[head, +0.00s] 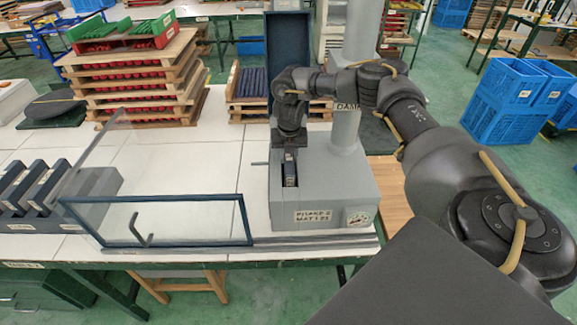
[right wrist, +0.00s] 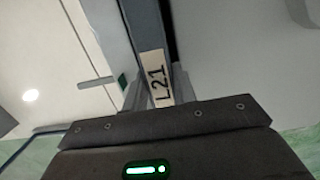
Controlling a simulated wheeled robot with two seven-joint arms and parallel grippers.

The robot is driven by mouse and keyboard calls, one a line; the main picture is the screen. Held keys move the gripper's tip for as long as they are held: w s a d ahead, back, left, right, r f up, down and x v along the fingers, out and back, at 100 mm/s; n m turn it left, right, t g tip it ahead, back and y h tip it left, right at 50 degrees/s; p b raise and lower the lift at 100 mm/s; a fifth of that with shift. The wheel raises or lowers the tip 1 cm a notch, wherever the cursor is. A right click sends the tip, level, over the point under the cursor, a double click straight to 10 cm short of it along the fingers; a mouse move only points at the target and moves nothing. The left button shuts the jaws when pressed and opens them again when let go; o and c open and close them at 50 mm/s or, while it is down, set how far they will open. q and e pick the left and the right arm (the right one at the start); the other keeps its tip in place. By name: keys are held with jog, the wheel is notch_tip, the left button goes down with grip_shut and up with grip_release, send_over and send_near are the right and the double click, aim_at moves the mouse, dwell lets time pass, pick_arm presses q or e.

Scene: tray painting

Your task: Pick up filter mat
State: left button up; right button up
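The filter mat (head: 290,174) is a narrow dark blue-grey piece standing in the top of a grey machine (head: 325,185) with a lettered front label. My right gripper (head: 289,150) points down at the mat from above. In the right wrist view its fingers (right wrist: 158,88) lie on either side of the mat, close to it; whether they press on it I cannot tell. The mat's lower part is hidden in the machine. My left gripper is not in view.
A clear framed guard with a handle (head: 165,222) stands left of the machine. A rack of dark upright pieces (head: 40,190) is at far left. Stacked wooden trays (head: 135,85) stand behind. A grey column (head: 350,75) rises behind the machine. White tabletop (head: 225,155) between is clear.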

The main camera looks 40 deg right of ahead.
jog(key=shift+c, duration=1.4)
jog(key=shift+r, duration=0.1)
